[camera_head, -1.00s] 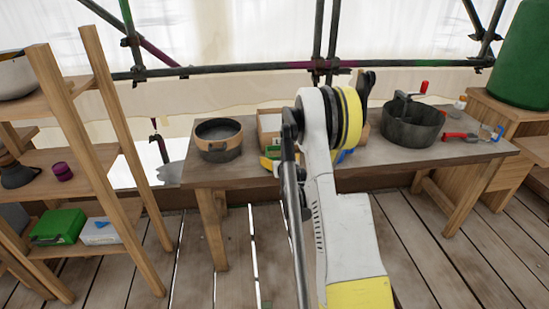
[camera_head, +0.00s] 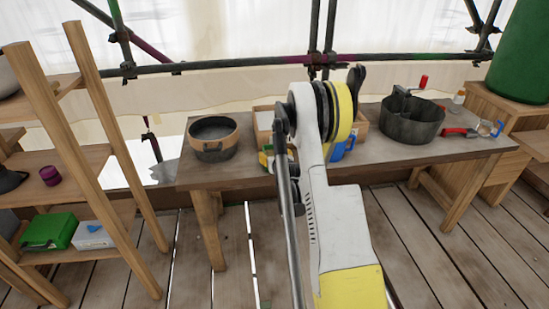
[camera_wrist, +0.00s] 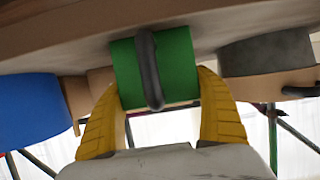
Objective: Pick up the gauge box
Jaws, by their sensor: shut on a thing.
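The gauge box, a green box with a dark looped handle, sits between the two yellow fingers in the wrist view (camera_wrist: 182,68). My gripper (camera_wrist: 165,105) is shut on it, one finger at each side.
The wooden table (camera_head: 235,177) also holds a dark pot with a tan band (camera_head: 213,149) at left, a blue mug (camera_head: 343,146) and a large dark pan (camera_head: 410,125) at right. Wooden shelving (camera_head: 85,165) stands left, with another green box (camera_head: 48,231) low down.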

